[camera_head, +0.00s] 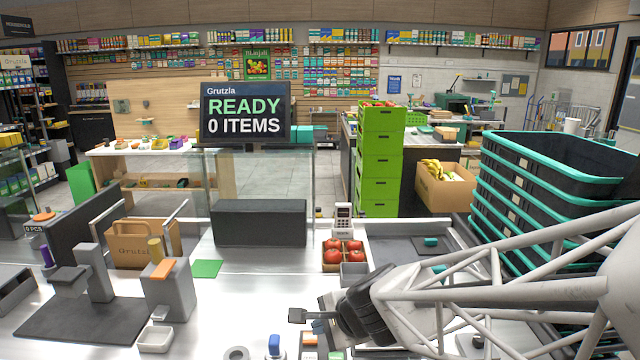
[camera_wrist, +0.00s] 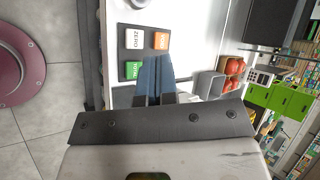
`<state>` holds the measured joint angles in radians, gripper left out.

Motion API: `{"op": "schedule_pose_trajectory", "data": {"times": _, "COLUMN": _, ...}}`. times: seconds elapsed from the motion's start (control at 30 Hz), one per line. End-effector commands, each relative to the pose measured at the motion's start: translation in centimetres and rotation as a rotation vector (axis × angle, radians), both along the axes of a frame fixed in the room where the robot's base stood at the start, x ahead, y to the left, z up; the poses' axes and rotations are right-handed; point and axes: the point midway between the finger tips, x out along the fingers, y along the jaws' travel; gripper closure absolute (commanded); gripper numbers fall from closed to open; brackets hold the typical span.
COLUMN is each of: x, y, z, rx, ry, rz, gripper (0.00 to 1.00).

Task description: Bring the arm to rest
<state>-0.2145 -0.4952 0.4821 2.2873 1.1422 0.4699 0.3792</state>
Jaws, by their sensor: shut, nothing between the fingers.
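My arm (camera_head: 500,285) reaches in from the right side of the head view, over the front of the white counter. My gripper (camera_head: 318,326) is at its left end, low in the middle of that view and partly hidden by its own wrist. In the wrist view my gripper (camera_wrist: 154,62) shows two blue-grey fingers lying together, shut and empty. The fingertips are over or close to a panel with labelled keys (camera_wrist: 146,42), among them ZERO and TOTAL. I cannot tell whether they touch it.
A crate of tomatoes (camera_head: 343,254) and a card terminal (camera_head: 343,219) stand behind my gripper. Stacked black-and-teal baskets (camera_head: 490,190) rise behind my arm. A paper bag (camera_head: 140,245) and grey machine (camera_head: 168,290) stand left. A white tray (camera_head: 155,339) is at front left.

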Motion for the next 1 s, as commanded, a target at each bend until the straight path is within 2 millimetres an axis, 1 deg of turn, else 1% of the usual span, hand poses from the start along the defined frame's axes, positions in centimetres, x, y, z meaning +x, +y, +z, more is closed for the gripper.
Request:
{"op": "schedule_pose_trajectory", "data": {"times": 0.03, "x": -0.8, "y": -0.7, "z": 0.8, "rx": -0.038, "ry": -0.025, "rz": 0.055, "gripper": 1.00}}
{"op": "schedule_pose_trajectory", "data": {"times": 0.2, "x": -3.7, "y": -3.2, "z": 2.7, "rx": -0.186, "ry": -0.088, "rz": 0.253, "gripper": 1.00}}
{"op": "schedule_pose_trajectory", "data": {"times": 0.47, "x": -8.5, "y": -7.9, "z": 4.6, "rx": -0.441, "ry": -0.136, "rz": 0.532, "gripper": 1.00}}
{"op": "schedule_pose_trajectory", "data": {"times": 0.7, "x": -12.9, "y": -13.0, "z": 6.1, "rx": -0.691, "ry": -0.123, "rz": 0.759, "gripper": 1.00}}
{"op": "schedule_pose_trajectory", "data": {"times": 0.8, "x": -14.5, "y": -15.0, "z": 6.6, "rx": -0.781, "ry": -0.103, "rz": 0.831, "gripper": 1.00}}
{"op": "schedule_pose_trajectory", "data": {"times": 0.9, "x": -15.6, "y": -16.4, "z": 7.0, "rx": -0.849, "ry": -0.081, "rz": 0.886, "gripper": 1.00}}
{"op": "schedule_pose_trajectory", "data": {"times": 1.0, "x": -16.4, "y": -17.4, "z": 7.2, "rx": -0.892, "ry": -0.064, "rz": 0.920, "gripper": 1.00}}
